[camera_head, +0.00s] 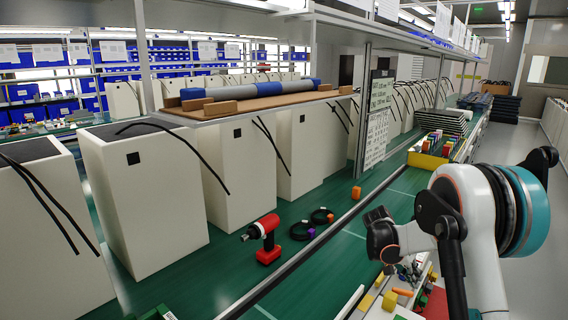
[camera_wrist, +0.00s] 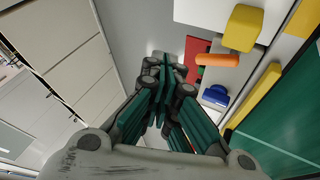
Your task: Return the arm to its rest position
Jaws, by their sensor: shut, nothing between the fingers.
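My gripper shows in the wrist view (camera_wrist: 165,85), its dark fingers with green pads closed together and nothing between them. In the head view my white and teal arm is folded at the right, and its dark end (camera_head: 381,238) hangs above the edge of the workbench. The fingertips are hard to make out in the head view. In the wrist view the fingers stand apart from the yellow block (camera_wrist: 243,27), the orange piece (camera_wrist: 218,60) and the blue piece (camera_wrist: 215,95).
A red and black power drill (camera_head: 266,240) stands on the green bench (camera_head: 205,270) by black cable rings (camera_head: 302,230). White cabinets (camera_head: 140,195) line the bench. A shelf (camera_head: 255,104) holds a blue and grey roll. A yellow bin (camera_head: 428,160) stands farther back. The right floor (camera_head: 525,210) is clear.

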